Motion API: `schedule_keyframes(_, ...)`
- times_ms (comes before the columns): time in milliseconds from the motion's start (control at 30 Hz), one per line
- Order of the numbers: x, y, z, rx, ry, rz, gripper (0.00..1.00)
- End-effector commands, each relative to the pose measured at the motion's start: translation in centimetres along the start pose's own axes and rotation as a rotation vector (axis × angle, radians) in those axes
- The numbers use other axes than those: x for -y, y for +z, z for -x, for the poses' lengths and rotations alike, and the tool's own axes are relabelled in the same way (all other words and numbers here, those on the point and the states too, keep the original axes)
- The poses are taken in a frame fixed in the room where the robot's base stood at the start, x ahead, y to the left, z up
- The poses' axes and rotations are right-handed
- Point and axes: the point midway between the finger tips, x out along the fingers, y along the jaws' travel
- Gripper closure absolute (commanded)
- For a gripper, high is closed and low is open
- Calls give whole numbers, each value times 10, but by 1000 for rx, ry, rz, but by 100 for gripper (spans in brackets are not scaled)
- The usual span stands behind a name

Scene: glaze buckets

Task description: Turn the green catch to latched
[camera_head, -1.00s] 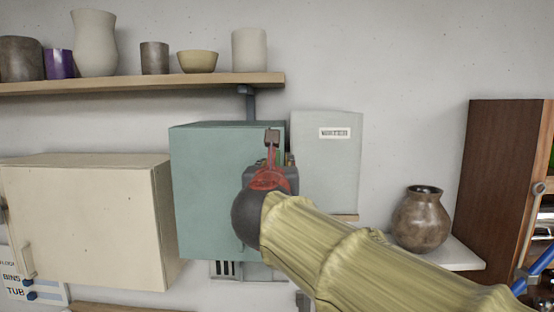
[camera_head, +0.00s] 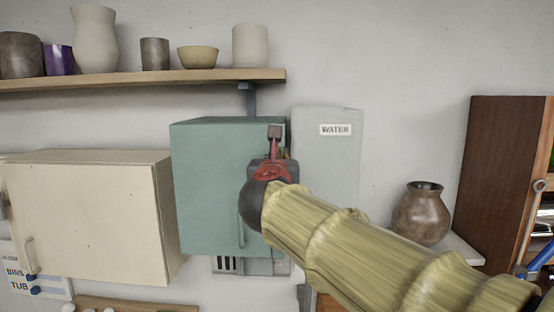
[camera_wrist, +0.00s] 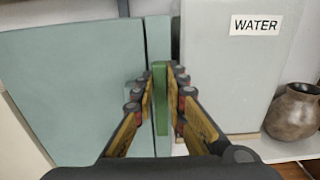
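The green catch (camera_wrist: 160,95) shows as an upright green bar in the wrist view, at the right edge of the teal cabinet's door. In the head view it is mostly hidden behind my gripper. My gripper (camera_wrist: 162,76) has one finger on each side of the catch, with what look like small gaps between the fingertips and the bar. I cannot tell whether either finger touches it. In the head view my gripper (camera_head: 275,132) reaches to the right front edge of the teal cabinet (camera_head: 205,190).
A grey box labelled WATER (camera_head: 328,185) stands close to the right of the teal cabinet. A cream cabinet (camera_head: 85,220) is at the left. A shelf with pots (camera_head: 150,81) runs above. A brown vase (camera_head: 422,215) sits on a ledge at the right.

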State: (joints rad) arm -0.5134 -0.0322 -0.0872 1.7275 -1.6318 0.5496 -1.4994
Motion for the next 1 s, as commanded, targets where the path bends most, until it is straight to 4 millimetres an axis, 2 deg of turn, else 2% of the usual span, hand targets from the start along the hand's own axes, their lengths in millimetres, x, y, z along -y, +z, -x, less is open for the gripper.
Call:
schedule_keyframes(167,0,0,0,0,1,0,100)
schedule_keyframes(633,1,-1,0,0,1,-27,100)
schedule_keyframes(1000,9,-5,0,2,1,-254,100)
